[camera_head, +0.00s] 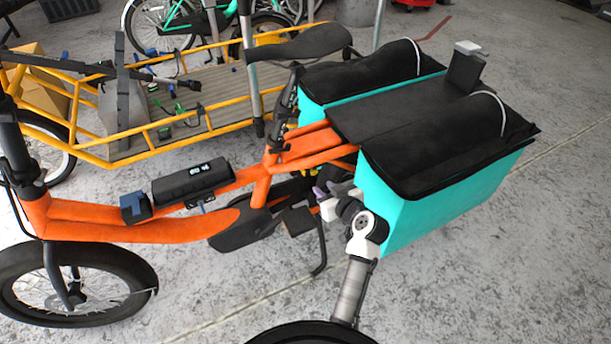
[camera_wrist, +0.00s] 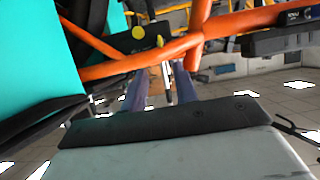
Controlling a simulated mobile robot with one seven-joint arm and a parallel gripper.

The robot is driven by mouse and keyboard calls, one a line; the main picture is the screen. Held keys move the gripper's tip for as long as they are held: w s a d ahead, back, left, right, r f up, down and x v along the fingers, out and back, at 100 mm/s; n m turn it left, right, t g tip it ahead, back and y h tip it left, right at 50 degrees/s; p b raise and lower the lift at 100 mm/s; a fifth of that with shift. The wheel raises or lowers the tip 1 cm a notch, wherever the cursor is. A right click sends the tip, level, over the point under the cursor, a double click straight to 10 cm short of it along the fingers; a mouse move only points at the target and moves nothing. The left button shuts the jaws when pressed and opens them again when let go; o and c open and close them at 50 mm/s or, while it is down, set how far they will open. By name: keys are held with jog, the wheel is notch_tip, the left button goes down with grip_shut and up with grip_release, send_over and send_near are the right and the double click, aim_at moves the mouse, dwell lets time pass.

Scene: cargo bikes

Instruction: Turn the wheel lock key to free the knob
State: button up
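An orange cargo bike (camera_head: 130,222) with teal panniers stands in front of me. In the wrist view, two small yellow round parts (camera_wrist: 138,32) show on a dark part behind the orange frame tubes (camera_wrist: 195,35). I cannot tell for sure which piece is the lock key or the knob. My gripper (camera_wrist: 161,88) points toward the orange tubes, its two purple-grey fingers apart. A thin pale and brownish piece shows between them, but I cannot tell whether it is touched. In the head view my gripper (camera_head: 321,198) is beside the frame under the near pannier, partly hidden by my wrist.
The near teal pannier (camera_head: 440,215) hangs close to my arm and fills the left of the wrist view (camera_wrist: 35,55). A pedal (camera_head: 297,221) and kickstand (camera_head: 320,255) are just left of my gripper. A yellow cargo bike (camera_head: 200,128) stands behind.

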aim_at(305, 172)
jog(key=x, duration=1.3)
jog(key=shift+w+a+r, duration=0.1)
jog(key=shift+a+r, duration=0.05)
grip_shut()
